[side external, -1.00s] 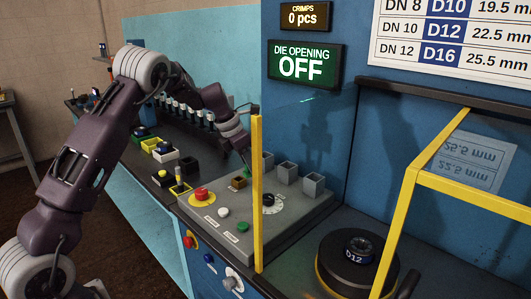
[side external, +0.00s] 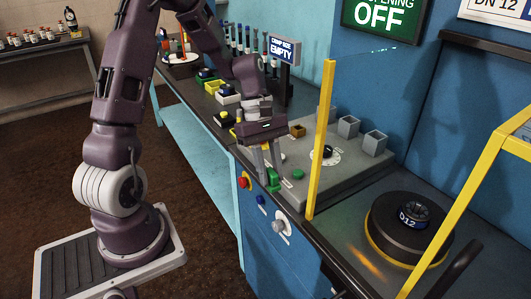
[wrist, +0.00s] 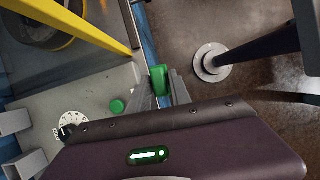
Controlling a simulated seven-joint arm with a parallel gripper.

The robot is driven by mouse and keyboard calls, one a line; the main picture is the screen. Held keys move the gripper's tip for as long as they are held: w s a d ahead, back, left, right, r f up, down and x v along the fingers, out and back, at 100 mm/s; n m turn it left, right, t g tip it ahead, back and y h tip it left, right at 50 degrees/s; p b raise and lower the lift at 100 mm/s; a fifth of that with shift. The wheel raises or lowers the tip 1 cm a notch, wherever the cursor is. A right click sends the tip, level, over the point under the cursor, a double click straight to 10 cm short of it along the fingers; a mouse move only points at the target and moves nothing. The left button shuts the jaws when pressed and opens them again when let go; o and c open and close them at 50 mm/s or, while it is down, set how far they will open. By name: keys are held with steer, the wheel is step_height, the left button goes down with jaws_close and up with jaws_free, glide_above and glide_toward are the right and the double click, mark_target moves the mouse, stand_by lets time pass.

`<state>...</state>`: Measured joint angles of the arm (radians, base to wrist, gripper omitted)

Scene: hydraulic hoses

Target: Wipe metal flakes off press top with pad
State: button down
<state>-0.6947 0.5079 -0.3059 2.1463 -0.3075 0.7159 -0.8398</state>
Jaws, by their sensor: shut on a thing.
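My gripper (side external: 266,172) is shut on a green pad (side external: 273,181), held at the front edge of the grey sloped panel top (side external: 340,175). In the wrist view the green pad (wrist: 158,80) is clasped between the two grey fingers (wrist: 161,88), its end sticking out past them. I cannot tell whether the pad touches the panel. I cannot make out metal flakes in either view. The round black press die (side external: 408,222) marked D12 is to the right, behind the yellow guard post.
A yellow guard post (side external: 321,140) stands close to the right of my gripper. The panel has a green button (side external: 298,174), a dial (side external: 324,155) and grey open boxes (side external: 348,127). A display reading EMPTY (side external: 284,50) stands behind. A yellow guard frame (side external: 470,190) is at the right.

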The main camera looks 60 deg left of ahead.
steer(key=w+d+r+n+t, duration=0.1)
steer(key=d+n+t, duration=0.4)
steer(key=d, duration=1.5)
steer(key=w+f+n+g+y, duration=0.1)
steer(key=w+n, duration=0.4)
steer(key=w, duration=0.2)
steer(key=shift+a+f, duration=0.2)
steer(key=shift+f, duration=1.45)
steer(key=shift+a+f, duration=0.15)
steer(key=shift+f, duration=1.5)
steer(key=shift+w+d+f, duration=0.1)
steer(key=shift+d+f, duration=0.3)
steer(key=shift+f, duration=0.2)
steer(key=shift+d+f, duration=0.1)
steer(key=shift+d, duration=5.2)
steer(key=shift+a, duration=5.75)
step_height(320, 180, up, 8)
steer(key=shift+w+a, duration=0.1)
